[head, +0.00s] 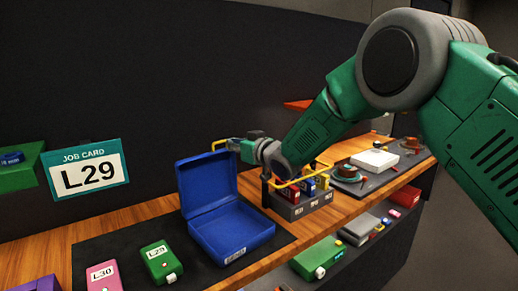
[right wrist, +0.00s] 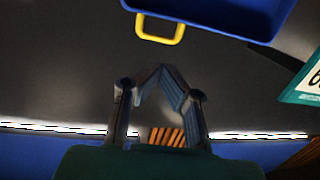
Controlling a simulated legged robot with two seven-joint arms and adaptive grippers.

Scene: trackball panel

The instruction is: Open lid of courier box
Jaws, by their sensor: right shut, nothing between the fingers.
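The blue courier box (head: 232,228) stands on the dark mat in the middle of the head view. Its lid (head: 207,183) is raised, roughly upright at the back, and the inside shows as plain blue and empty. A yellow handle (head: 218,145) is on the lid's top edge; in the right wrist view the handle (right wrist: 160,30) is at the top, apart from the fingers. My right gripper (head: 236,146) is above the lid's top right corner. In the right wrist view its fingers (right wrist: 160,72) are shut with nothing between them. My left gripper is out of view.
Pink (head: 103,275) and green (head: 161,262) labelled boxes are left of the courier box. A grey rack (head: 290,208) with yellow rails stands to its right, beneath my right arm. A job card (head: 85,169) reading L29 is on the dark wall. A lower shelf holds more items.

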